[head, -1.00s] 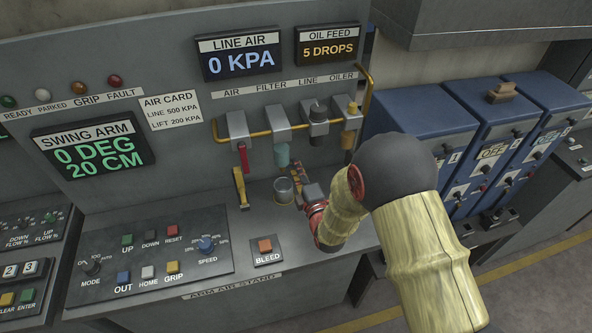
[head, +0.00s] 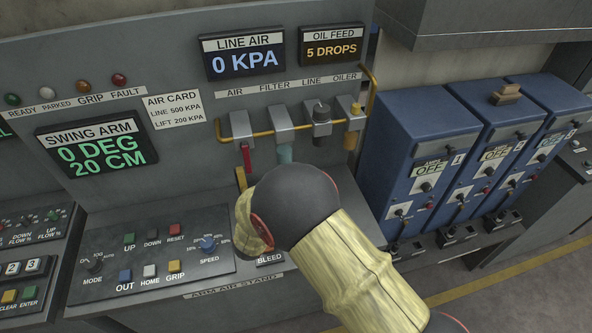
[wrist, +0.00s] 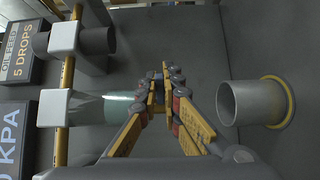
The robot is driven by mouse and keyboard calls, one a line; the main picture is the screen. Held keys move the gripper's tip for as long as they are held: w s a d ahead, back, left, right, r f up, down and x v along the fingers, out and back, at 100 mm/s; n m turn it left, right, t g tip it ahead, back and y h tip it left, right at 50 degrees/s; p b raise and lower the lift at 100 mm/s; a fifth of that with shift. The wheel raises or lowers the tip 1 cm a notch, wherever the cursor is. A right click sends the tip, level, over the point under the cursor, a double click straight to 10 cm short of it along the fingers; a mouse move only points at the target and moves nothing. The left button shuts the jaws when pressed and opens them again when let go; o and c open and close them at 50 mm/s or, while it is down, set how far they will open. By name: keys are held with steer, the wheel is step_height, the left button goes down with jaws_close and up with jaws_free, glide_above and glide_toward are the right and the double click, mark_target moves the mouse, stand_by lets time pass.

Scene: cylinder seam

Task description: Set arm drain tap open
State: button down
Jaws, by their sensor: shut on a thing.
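The filter's teal bowl (head: 285,153) hangs under the yellow air pipe, and its lower end is behind my arm in the head view. In the wrist view the bowl (wrist: 122,108) lies left of my gripper (wrist: 165,76), close beside one finger. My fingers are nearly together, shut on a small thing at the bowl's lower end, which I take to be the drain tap. The fingers hide most of it, so its turn cannot be seen. The line air display (head: 243,58) reads 0 KPA.
A grey cup (wrist: 250,103) with a yellow ring stands right of my fingers in the wrist view. A red lever (head: 246,156) hangs left of the filter; the line regulator (head: 321,120) and oiler (head: 351,125) are right. The button panel (head: 150,255) lies front left.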

steer(key=shift+s+a+f+m+g+h+p, duration=0.15)
steer(key=shift+m+g+h+p, duration=0.25)
steer(key=shift+h, duration=0.4)
steer(key=c, duration=2)
jaws_free()
steer(key=shift+o, duration=0.2)
steer(key=v, duration=1.2)
